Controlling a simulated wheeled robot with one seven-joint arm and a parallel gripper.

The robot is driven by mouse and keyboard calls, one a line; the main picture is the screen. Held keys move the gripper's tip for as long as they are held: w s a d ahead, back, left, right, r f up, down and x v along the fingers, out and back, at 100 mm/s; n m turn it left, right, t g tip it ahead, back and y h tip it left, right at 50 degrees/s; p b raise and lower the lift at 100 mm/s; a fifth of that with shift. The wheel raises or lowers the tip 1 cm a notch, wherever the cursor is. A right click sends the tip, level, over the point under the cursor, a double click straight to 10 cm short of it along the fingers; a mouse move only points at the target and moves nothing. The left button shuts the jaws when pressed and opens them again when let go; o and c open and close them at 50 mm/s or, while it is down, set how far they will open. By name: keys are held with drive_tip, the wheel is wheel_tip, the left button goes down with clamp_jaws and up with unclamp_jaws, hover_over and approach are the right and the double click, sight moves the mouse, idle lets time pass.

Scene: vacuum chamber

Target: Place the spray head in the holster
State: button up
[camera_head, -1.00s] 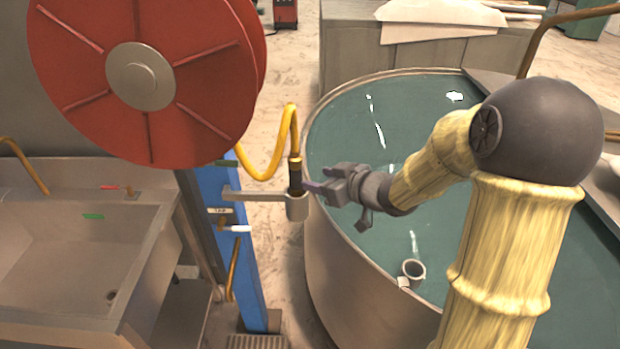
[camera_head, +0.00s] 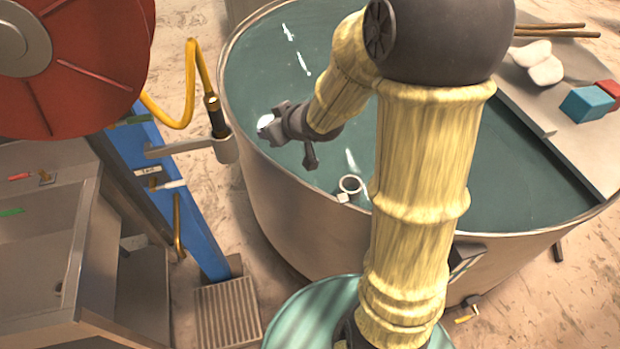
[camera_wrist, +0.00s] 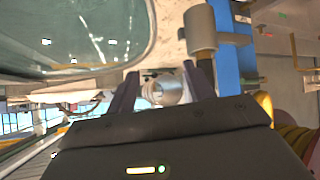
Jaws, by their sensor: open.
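The spray head (camera_head: 215,114), a black body with a brass collar on the yellow hose, stands upright in the holster (camera_head: 226,149), a grey cup on a bracket arm. Its lower end goes into the cup and is hidden there. My gripper (camera_head: 267,123) is open and empty, to the right of the spray head and apart from it, over the tank's rim area. In the wrist view, my two dark fingers (camera_wrist: 155,95) are spread, and the holster cup (camera_wrist: 200,32) shows beyond them at the top.
A large round tank (camera_head: 270,205) of greenish liquid lies under my arm. A red hose reel (camera_head: 95,85) hangs at upper left on a blue post (camera_head: 190,220). A sink (camera_head: 40,255) is at lower left.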

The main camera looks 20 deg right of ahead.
drive_tip(key=s+d+f+m+g+h, duration=0.1)
drive_tip(key=s+d+f+m+g, duration=0.1)
drive_tip(key=s, duration=0.7)
drive_tip(key=s+d+f+m+g+h, duration=0.2)
drive_tip(key=s+g, duration=0.3)
drive_tip(key=s, duration=0.4)
drive_tip(key=shift+d+f+m, duration=0.2)
drive_tip(key=shift+f+m, duration=0.1)
drive_tip(key=shift+m, duration=0.3)
drive_tip(key=c, duration=0.3)
drive_tip(key=shift+c, duration=0.2)
